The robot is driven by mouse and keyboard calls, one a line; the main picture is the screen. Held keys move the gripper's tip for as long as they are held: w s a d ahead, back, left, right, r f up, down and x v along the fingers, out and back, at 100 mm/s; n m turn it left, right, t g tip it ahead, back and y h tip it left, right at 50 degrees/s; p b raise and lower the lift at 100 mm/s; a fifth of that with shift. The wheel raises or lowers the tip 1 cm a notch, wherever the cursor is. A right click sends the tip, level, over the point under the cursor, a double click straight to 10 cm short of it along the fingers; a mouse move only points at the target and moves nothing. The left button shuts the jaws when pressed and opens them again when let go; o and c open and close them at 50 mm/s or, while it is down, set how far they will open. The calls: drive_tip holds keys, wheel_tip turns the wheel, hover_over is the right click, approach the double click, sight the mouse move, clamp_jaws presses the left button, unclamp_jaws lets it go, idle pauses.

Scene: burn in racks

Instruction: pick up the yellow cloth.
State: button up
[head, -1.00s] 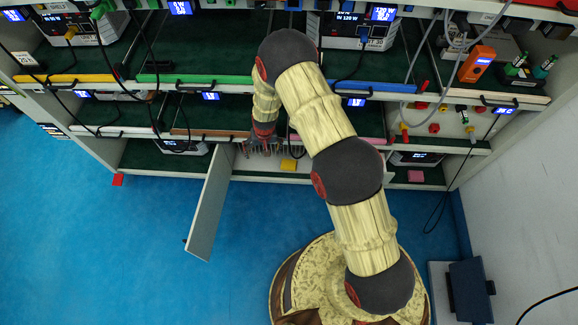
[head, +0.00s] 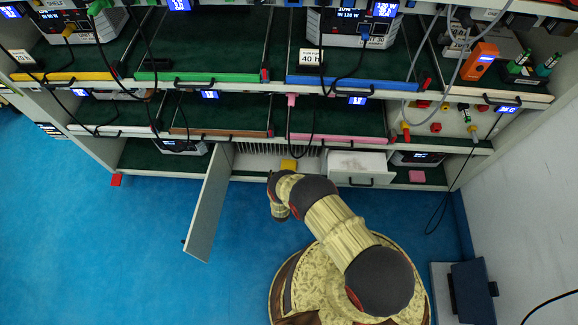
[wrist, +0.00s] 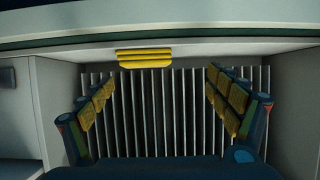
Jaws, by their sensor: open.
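The yellow cloth (head: 288,165) lies in the open lower cabinet bay of the rack, near its front edge. In the wrist view the folded yellow cloth (wrist: 145,58) shows at the upper middle, in front of a row of upright pale slats. My gripper (wrist: 160,88) is open and empty, its two fingers with yellow pads spread left and right. The cloth appears beyond the fingertips, between their directions, and apart from them. In the head view my arm's end is low in front of the bay, and the fingers cannot be made out.
An open door panel (head: 209,205) juts out left of the bay. A white drawer box (head: 357,163) sits to its right. A pink cloth (head: 416,176) lies farther right, and a red piece (head: 116,180) at far left. Blue floor (head: 110,255) is clear at left.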

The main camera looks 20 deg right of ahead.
sight(289, 164)
drive_tip(key=shift+t+h, duration=0.5)
drive_tip(key=w+d+b, duration=0.1)
drive_tip(key=w+d+f+b, duration=0.1)
drive_tip(key=w, duration=0.1)
drive_tip(key=w+d+f+b, duration=0.1)
drive_tip(key=d, duration=0.1)
drive_tip(key=shift+w+f+b, duration=0.15)
drive_tip(key=shift+f+b, duration=0.1)
drive_tip(key=shift+b, duration=0.05)
drive_tip(key=shift+w+d+f, duration=0.1)
drive_tip(key=shift+w, duration=0.35)
drive_tip(key=shift+c, duration=0.3)
drive_tip(key=c, duration=1.1)
